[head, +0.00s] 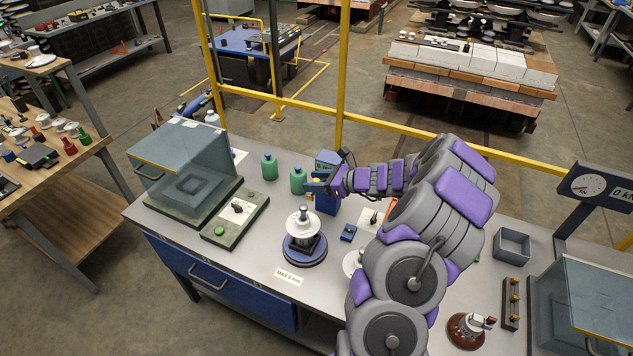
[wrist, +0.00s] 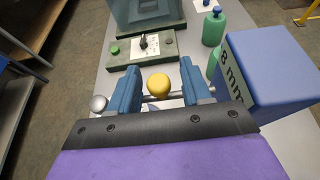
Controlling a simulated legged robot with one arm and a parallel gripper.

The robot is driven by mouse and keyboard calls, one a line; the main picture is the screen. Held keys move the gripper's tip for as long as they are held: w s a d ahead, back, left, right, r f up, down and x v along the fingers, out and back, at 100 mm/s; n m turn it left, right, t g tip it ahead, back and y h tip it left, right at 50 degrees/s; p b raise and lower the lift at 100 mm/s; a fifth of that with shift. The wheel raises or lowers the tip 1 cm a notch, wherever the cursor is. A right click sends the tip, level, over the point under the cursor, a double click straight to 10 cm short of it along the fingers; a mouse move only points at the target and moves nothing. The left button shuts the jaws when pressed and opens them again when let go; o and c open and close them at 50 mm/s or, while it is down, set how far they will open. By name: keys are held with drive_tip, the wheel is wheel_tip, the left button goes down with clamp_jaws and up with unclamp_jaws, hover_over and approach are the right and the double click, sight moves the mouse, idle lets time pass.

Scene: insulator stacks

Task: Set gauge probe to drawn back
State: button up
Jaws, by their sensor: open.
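The gauge is a blue block (wrist: 262,70) marked "8 mm", at the right of the wrist view; in the head view the blue block (head: 326,205) stands at the table's back, partly behind my gripper. A thin metal probe rod (wrist: 207,91) runs across the wrist view from the block's side to a silver ball tip (wrist: 98,103) at left. A yellow knob (wrist: 158,86) shows between my jaws. My gripper (wrist: 160,70) is open, its blue fingers on either side of the knob; contact is unclear. The gripper (head: 314,187) also shows in the head view.
A white insulator (head: 303,222) stands on a blue round turntable (head: 304,252) in front of the gauge, behind a "MAX 5 mm" label (head: 288,277). Green bottles (head: 269,167), a control panel (head: 236,215) and a glass-sided box (head: 185,165) stand to the left. A yellow rail (head: 400,129) runs behind.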

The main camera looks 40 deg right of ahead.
clamp_jaws()
idle(0.3)
idle(0.3)
drive_tip(key=shift+w+d+r+p, duration=0.15)
drive_tip(key=shift+w+d+p, duration=0.25)
drive_tip(key=shift+d+p, duration=0.4)
drive_tip(key=shift+w+d+p, duration=0.35)
drive_tip(key=shift+d+p, duration=0.25)
drive_tip(key=shift+p, duration=0.2)
drive_tip(key=shift+a, duration=0.1)
